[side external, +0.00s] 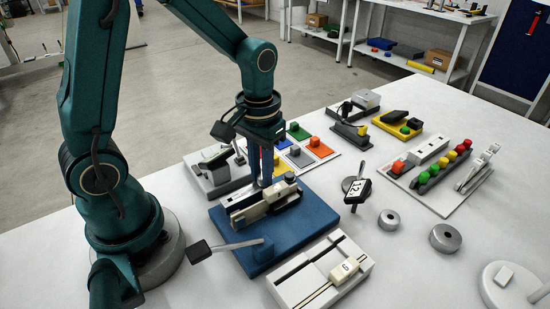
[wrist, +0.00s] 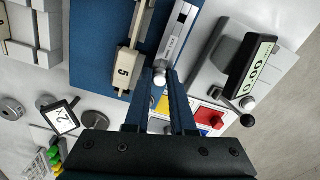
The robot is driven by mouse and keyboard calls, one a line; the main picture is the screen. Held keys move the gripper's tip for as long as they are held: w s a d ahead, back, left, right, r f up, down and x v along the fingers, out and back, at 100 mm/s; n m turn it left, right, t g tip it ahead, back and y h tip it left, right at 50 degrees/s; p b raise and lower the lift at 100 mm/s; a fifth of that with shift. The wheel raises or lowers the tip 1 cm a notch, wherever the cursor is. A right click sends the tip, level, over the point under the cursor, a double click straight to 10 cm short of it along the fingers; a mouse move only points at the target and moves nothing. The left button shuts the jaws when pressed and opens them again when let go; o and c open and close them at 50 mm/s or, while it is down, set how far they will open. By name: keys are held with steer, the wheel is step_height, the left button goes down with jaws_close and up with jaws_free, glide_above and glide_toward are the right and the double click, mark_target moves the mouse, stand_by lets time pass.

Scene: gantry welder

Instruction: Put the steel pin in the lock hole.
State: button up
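My gripper (side external: 264,184) points straight down over a blue base plate (side external: 308,232). In the wrist view its two fingers (wrist: 161,78) are close together, with the round bright end of the steel pin (wrist: 160,78) filling the gap between the tips. In the side view the pin cannot be made out at the fingertips. On the plate are a cream slider marked 5 (wrist: 124,72) and a grey rail with a scale (wrist: 176,35), one on each side of the fingertips. The lock hole cannot be made out. How deep the pin sits is hidden.
A digital readout device (wrist: 248,68) stands beside the plate. A white block with a slider marked 6 (side external: 345,270) stands at the front.

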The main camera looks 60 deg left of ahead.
steer(key=o, duration=0.5)
steer(key=shift+r, duration=2.6)
steer(key=shift+r, duration=0.15)
steer(key=shift+s+d+r+m+t, duration=0.5)
steer(key=shift+s+r+t, duration=0.45)
steer(key=shift+s, duration=0.4)
steer(key=shift+s+d+r+m+t, duration=0.5)
steer(key=shift+s+r+t, duration=0.4)
steer(key=shift+s, duration=0.45)
steer(key=shift+s+d+r+m+t, duration=0.45)
steer(key=shift+s+r+t, duration=0.5)
steer(key=shift+s, duration=0.4)
